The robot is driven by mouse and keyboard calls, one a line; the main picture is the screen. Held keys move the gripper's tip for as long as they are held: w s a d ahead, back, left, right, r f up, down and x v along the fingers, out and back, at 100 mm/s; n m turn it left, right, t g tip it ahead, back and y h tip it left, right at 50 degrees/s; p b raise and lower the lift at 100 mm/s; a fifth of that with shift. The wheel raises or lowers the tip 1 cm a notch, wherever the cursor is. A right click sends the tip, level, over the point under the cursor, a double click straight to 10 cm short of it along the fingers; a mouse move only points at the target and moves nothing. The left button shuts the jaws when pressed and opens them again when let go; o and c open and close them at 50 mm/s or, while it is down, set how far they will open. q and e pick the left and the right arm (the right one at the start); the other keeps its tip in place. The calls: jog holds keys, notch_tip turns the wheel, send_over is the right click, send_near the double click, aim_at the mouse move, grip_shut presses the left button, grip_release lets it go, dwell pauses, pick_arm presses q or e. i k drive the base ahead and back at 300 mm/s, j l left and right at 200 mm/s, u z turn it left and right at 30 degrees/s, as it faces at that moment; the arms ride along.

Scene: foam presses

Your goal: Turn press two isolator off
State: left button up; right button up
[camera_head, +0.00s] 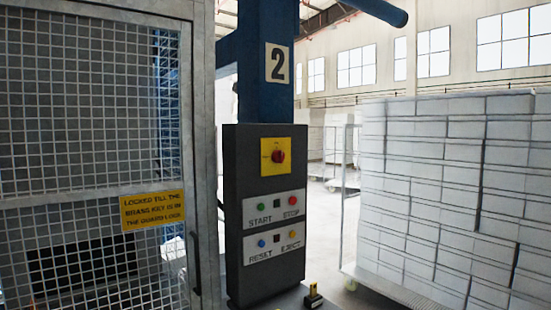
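The isolator is a red rotary knob (278,156) on a yellow plate (266,151) near the top of a dark grey control box (238,215). The plate's small lettering and the knob's exact setting are too small to tell. A blue post (257,80) with a number 2 sign (277,63) rises behind the box. Below the knob are a green START button (262,206), a red STOP button (293,201), a blue RESET button (261,243) and an orange EJECT button (292,234). Neither gripper is in view.
A wire mesh guard door (85,110) with a yellow sign (152,210) and a dark handle (194,264) stands at left. A small black and yellow object (313,296) is below the box. Stacked white blocks (455,180) on a trolley stand at right.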

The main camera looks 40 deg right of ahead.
aim_at(278, 156)
jog(key=i+l, duration=0.15)
jog(key=i, duration=0.2)
jog(key=i+l, duration=0.2)
jog(key=i, duration=0.15)
jog(key=i+l, duration=0.15)
jog(key=i, duration=0.2)
jog(key=z, duration=0.05)
